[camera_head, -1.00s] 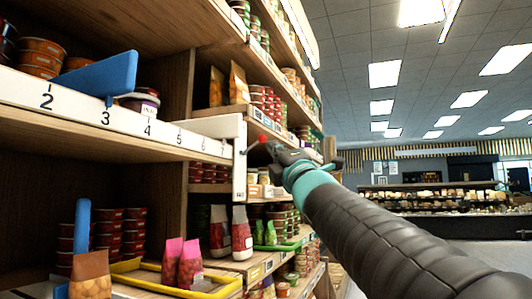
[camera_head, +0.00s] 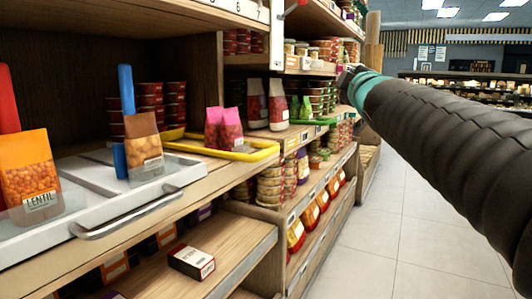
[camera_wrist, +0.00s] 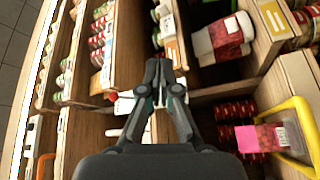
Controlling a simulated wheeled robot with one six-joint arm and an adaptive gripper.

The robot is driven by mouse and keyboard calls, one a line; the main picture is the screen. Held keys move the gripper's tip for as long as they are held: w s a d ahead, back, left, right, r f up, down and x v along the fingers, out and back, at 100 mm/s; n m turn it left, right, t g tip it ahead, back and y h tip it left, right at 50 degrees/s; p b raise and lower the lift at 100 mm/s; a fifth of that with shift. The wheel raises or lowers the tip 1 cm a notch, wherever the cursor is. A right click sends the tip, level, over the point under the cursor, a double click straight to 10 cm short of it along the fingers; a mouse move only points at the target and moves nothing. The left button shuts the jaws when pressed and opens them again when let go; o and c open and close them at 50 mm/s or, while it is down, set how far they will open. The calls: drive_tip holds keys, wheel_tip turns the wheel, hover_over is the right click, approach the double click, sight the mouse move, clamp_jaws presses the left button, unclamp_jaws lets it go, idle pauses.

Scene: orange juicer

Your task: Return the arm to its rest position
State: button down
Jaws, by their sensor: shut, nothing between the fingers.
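My gripper (camera_wrist: 158,68) is shut and empty in the wrist view, its two fingers meeting at the tips. In the head view my arm reaches in from the right edge. Its teal-ringed end (camera_head: 358,86) appears in front of the far shelves, and the fingers are hardly visible there. The wrist view looks at shelves of jars and pouches beyond the fingers. I cannot tell how far the fingertips are from the shelf edges.
A white tray (camera_head: 95,222) holds a lentil pouch (camera_head: 28,175) and another pouch (camera_head: 142,148). A yellow tray (camera_head: 250,155) holds pink pouches (camera_head: 223,128). A white post (camera_head: 277,40) stands at the shelf edge. The floor (camera_head: 400,230) at right is clear.

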drive_tip(key=s+d+f+m+g+h+p, duration=0.15)
drive_tip(key=s+f+m+g, duration=0.4)
drive_tip(key=f, duration=0.65)
drive_tip(key=s+d+f+m+g+p, duration=0.15)
drive_tip(key=s+f+m+g, duration=0.35)
drive_tip(key=f, duration=0.7)
drive_tip(key=s+a+f+m+g+y+p, duration=0.1)
drive_tip(key=s+a+f+g+p, duration=0.1)
drive_tip(key=s, duration=0.8)
drive_tip(key=s+a+f+m+g+y+p, duration=0.1)
drive_tip(key=s+a+f+p, duration=0.2)
drive_tip(key=s+f, duration=0.3)
drive_tip(key=shift+s+f+m+g+p, duration=0.4)
drive_tip(key=shift+s+p, duration=0.5)
drive_tip(key=shift+s, duration=1.25)
